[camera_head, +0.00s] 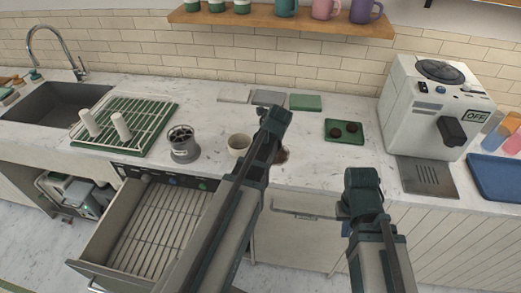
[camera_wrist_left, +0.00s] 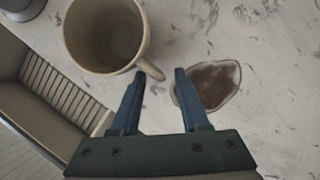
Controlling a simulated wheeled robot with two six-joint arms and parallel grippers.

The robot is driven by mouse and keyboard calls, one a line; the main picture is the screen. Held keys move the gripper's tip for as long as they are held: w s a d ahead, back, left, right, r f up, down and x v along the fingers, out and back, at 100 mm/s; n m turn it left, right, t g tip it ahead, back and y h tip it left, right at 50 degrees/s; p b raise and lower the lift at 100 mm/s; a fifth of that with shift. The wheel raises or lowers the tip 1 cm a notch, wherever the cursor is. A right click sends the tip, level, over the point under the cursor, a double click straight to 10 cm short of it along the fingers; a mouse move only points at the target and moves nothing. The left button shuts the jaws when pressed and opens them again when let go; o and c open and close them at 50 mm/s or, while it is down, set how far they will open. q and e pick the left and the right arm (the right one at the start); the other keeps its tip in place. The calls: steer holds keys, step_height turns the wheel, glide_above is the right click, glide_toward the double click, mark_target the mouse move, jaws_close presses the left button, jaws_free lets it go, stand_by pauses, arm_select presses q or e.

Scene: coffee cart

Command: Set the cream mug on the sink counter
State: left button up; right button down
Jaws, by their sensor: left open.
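The cream mug (camera_head: 238,146) stands upright on the marble counter, left of a brown spill. In the left wrist view the mug (camera_wrist_left: 85,55) looks empty, and its handle reaches toward the left fingertip. My left gripper (camera_wrist_left: 158,72) is open, with its tips close to the handle and nothing held. In the head view my left wrist hides its fingers. The sink (camera_head: 50,103) is set in the counter at the far left. My right gripper (camera_head: 360,196) hangs in front of the counter; its fingers cannot be made out.
A green drying rack (camera_head: 150,137) with white cups and a grey metal container (camera_head: 183,154) stand between sink and mug. The brown spill (camera_wrist_left: 212,84) lies right of the mug. An open drawer (camera_head: 85,267) juts out below. The coffee machine (camera_head: 403,100) stands right.

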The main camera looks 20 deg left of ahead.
arm_select(q)
steer(key=p+v, duration=1.1)
steer(key=v, duration=0.1)
steer(key=s+d+f+n+g+h, duration=0.1)
steer(key=s+d+n+g+h, duration=0.1)
steer(key=s+d+n, duration=1.3)
steer(key=d+n, duration=0.3)
steer(key=n, duration=0.3)
steer(key=shift+s+d+f+g+h, duration=0.2)
steer(key=shift+d+g+h, duration=0.1)
steer(key=shift+d+h, duration=0.1)
step_height(320, 180, down, 5)
steer(key=b, duration=0.5)
steer(key=shift+f, duration=0.1)
steer(key=shift+a, duration=0.1)
